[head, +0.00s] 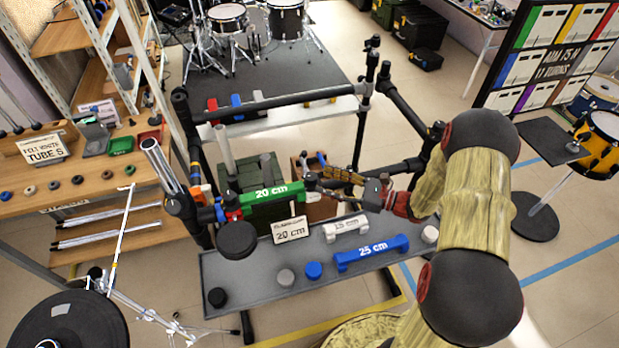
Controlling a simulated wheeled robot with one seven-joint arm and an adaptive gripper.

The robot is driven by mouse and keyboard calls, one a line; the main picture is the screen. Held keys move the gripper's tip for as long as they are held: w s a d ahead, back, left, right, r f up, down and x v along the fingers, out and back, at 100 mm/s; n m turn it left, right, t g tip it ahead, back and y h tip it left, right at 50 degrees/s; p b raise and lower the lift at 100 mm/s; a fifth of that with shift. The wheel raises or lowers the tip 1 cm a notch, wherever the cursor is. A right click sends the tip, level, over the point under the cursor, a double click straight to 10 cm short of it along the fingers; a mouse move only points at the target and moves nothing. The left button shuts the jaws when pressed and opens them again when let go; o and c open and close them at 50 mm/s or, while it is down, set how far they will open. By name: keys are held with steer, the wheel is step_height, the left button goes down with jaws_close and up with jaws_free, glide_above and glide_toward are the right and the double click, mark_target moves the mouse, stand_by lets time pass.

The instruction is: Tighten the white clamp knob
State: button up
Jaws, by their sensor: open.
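My gripper (380,193) is open at the right end of the rack's front bar, its fingers pointing left at a clamp there. They cover much of that spot, so I cannot make out a white knob on the clamp or whether the fingers touch it. A loose whitish knob (429,234) lies at the right end of the grey tray (232,267), just below and right of my gripper. A green 20 cm spacer (271,197) lies along the bar, left of my gripper. A blue knob (220,213) shows on the bar's left clamp.
The tray also holds a blue 25 cm spacer (371,252), a white 15 cm spacer (346,228), a 20 cm sign (290,230) and several knobs. A black rack post (190,150) rises at left. A round black pad (237,240) overhangs the tray's left part.

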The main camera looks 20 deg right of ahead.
mark_target(311, 176)
steer(key=b+x, duration=0.1)
steer(key=x, duration=0.4)
steer(key=shift+w+a, duration=0.25)
steer(key=shift+a, duration=0.05)
steer(key=shift+c, duration=1.2)
steer(key=c, duration=1)
